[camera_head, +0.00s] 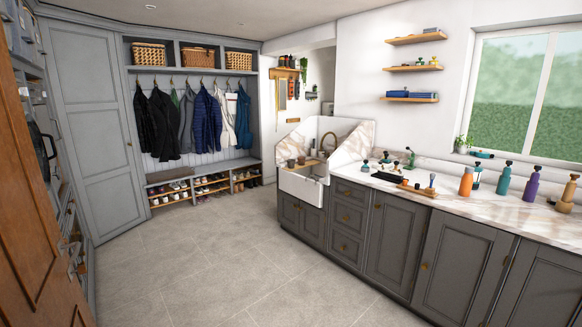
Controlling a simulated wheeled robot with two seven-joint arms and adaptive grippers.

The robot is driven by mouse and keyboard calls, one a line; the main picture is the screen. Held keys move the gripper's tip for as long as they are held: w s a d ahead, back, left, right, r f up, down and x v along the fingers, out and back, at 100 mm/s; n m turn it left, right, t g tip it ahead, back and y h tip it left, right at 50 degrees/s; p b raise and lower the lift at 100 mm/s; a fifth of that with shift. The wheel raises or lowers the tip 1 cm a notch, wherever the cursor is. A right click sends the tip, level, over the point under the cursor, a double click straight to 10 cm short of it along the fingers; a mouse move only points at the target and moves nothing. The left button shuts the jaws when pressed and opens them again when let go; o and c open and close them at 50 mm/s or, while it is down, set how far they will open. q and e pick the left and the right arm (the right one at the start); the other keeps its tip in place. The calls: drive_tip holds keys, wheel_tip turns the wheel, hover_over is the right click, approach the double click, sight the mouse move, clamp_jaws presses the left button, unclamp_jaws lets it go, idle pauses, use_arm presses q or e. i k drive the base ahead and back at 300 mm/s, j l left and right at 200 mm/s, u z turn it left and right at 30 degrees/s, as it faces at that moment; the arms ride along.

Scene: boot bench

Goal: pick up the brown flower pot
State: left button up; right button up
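Small brown pot-like items (291,163) stand at the white sink (302,187), near the middle of the view. They are too small to tell for certain which one is the brown flower pot. Neither of my grippers is in view, and nothing is seen held.
A marble worktop (500,208) over grey cabinets (398,240) runs along the right, with several bottles, including an orange one (466,181). A bench with shoes (205,182) and hanging coats (206,120) is at the back. The tiled floor (225,255) is clear. A brown door (35,210) stands at left.

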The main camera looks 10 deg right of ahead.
sight(301, 160)
drive_tip(key=i+l+z, duration=0.2)
drive_tip(key=i, duration=0.25)
drive_tip(key=i+l+z, duration=0.2)
drive_tip(key=i, duration=0.3)
drive_tip(key=i+l, duration=0.1)
drive_tip(key=i, duration=1)
drive_tip(key=i+j+u, duration=0.1)
drive_tip(key=i+u, duration=0.2)
drive_tip(key=i, duration=0.15)
drive_tip(key=i+u, duration=0.25)
drive_tip(key=i, duration=0.25)
drive_tip(key=i+u, duration=0.25)
drive_tip(key=i, duration=0.6)
drive_tip(key=i+z, duration=0.25)
drive_tip(key=i, duration=0.15)
drive_tip(key=i+z, duration=0.3)
drive_tip(key=i+j+z, duration=0.1)
drive_tip(key=i+z, duration=0.2)
drive_tip(key=z, duration=0.15)
drive_tip(key=i+j+z, duration=0.15)
drive_tip(key=z, duration=0.3)
drive_tip(key=i+j, duration=0.05)
drive_tip(key=i, duration=0.05)
